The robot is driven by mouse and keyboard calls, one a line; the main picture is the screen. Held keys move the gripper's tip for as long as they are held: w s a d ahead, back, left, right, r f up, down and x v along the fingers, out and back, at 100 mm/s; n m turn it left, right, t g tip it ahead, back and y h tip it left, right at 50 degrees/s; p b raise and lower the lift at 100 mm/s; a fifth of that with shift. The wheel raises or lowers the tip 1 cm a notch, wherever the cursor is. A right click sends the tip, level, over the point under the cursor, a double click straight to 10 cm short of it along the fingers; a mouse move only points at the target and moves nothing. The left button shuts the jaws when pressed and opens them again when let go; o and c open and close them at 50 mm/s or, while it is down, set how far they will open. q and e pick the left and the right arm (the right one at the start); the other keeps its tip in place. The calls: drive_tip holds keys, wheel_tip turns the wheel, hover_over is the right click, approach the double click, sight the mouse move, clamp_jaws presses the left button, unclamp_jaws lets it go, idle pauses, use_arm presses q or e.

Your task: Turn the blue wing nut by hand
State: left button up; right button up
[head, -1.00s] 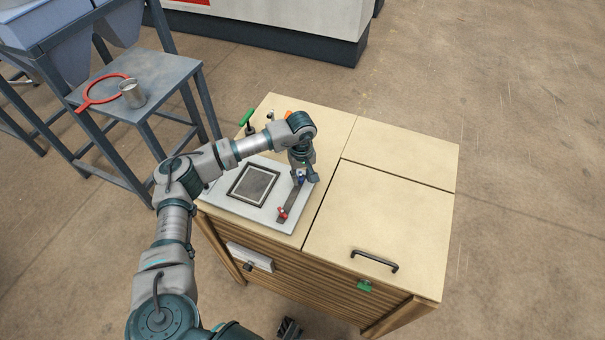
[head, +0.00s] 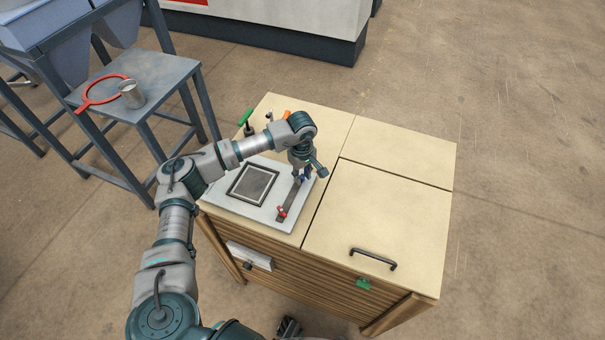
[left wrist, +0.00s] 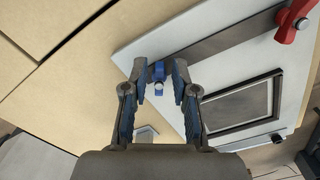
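The blue wing nut (left wrist: 158,72) sits on a dark metal bar (left wrist: 215,45) on the pale plate, a screw end showing beside it. In the left wrist view it lies between the fingertips of my left gripper (left wrist: 160,66), with gaps visible on both sides. In the head view my left gripper (head: 309,172) is open over the bar's far end, its fingers spread, and the nut is largely hidden there.
A red wing nut (head: 282,211) is at the bar's near end. A framed dark screen (head: 253,185) lies on the plate (head: 226,199). A green-handled part (head: 246,117) stands behind. The wooden cabinet top (head: 390,215) to the right is clear apart from a black handle (head: 373,259).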

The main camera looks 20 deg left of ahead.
use_arm(q)
drive_tip(key=shift+w, duration=0.1)
drive_tip(key=shift+r, duration=0.1)
drive_tip(key=shift+r+p, duration=1.65)
drive_tip(key=shift+r, duration=1.35)
drive_tip(key=shift+f, duration=0.1)
wheel_tip(320, 180, up, 12)
drive_tip(key=shift+a, duration=0.15)
drive_tip(key=shift+f, duration=0.1)
